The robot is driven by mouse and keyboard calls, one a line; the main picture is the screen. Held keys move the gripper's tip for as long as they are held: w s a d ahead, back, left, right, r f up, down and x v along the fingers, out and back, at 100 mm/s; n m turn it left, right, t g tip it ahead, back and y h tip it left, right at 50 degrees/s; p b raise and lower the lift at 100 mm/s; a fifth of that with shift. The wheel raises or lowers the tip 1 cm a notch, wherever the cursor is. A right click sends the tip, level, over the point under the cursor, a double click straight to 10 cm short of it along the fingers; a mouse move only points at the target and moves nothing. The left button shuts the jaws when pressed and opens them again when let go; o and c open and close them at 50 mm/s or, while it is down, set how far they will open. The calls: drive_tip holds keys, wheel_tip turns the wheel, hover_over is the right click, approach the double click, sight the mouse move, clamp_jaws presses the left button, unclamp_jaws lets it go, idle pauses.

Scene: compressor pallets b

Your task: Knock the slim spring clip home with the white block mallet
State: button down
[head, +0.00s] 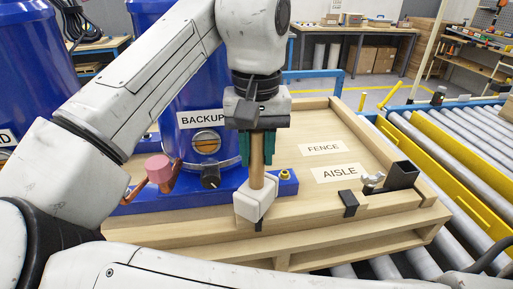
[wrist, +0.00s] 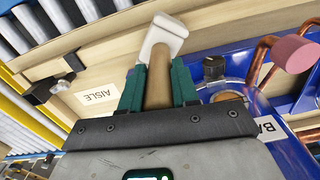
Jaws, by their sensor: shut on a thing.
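My gripper (head: 257,160) has teal fingers and is shut on the wooden handle of the white block mallet (head: 256,201). The mallet hangs head down at the front edge of the wooden pallet. In the wrist view the mallet head (wrist: 163,36) shows beyond the fingertips (wrist: 158,85). A narrow black clip (head: 258,225) shows just below the mallet head, mostly hidden by it; I cannot tell whether they touch. Another black clip (head: 350,204) sits on the pallet edge to the right, also seen in the wrist view (wrist: 73,62). I cannot tell how deeply either is seated.
The pallet (head: 300,218) carries blue compressor tanks (head: 190,75), a copper pipe with a pink cap (head: 159,169), and FENCE and AISLE labels. A roller conveyor (head: 455,155) runs along the right.

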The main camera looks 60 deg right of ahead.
idle(0.5)
drive_tip(key=shift+f+b, duration=0.3)
drive_tip(key=shift+f, duration=0.55)
wheel_tip(320, 180, up, 7)
drive_tip(key=p, duration=0.7)
drive_tip(key=shift+p, duration=0.35)
drive_tip(key=c, duration=1.4)
unclamp_jaws()
clamp_jaws()
